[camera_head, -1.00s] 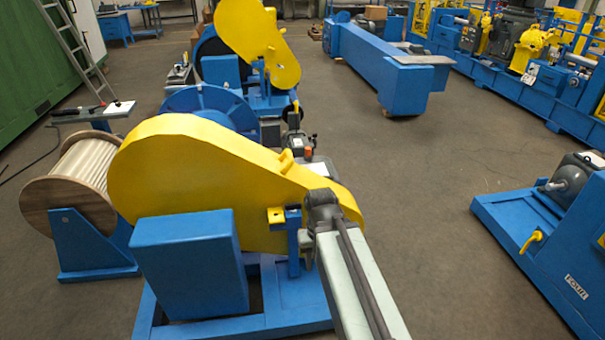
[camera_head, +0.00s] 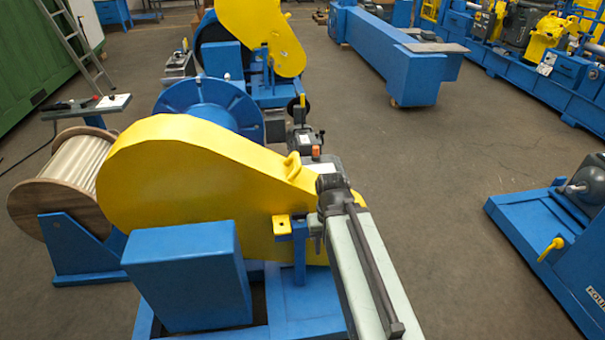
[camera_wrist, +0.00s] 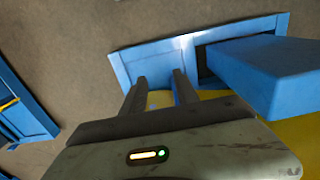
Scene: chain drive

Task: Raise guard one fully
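The near yellow guard (camera_head: 190,180) is a large teardrop-shaped cover lying low over its blue machine. A small yellow handle (camera_head: 293,166) stands on its upper edge. A yellow tab (camera_head: 282,225) sits beside a blue post under its narrow end. My arm covers part of that end in the head view. My gripper (camera_wrist: 158,90) shows two dark fingers apart in the wrist view, with yellow surface visible between and beyond them; I cannot tell if they touch it. No label shows which is guard one.
A blue box (camera_head: 188,275) stands in front of the near guard. A wooden spool (camera_head: 70,185) on a blue stand is at the left. Another blue machine (camera_head: 545,235) is at the right. Open floor (camera_head: 430,200) lies between.

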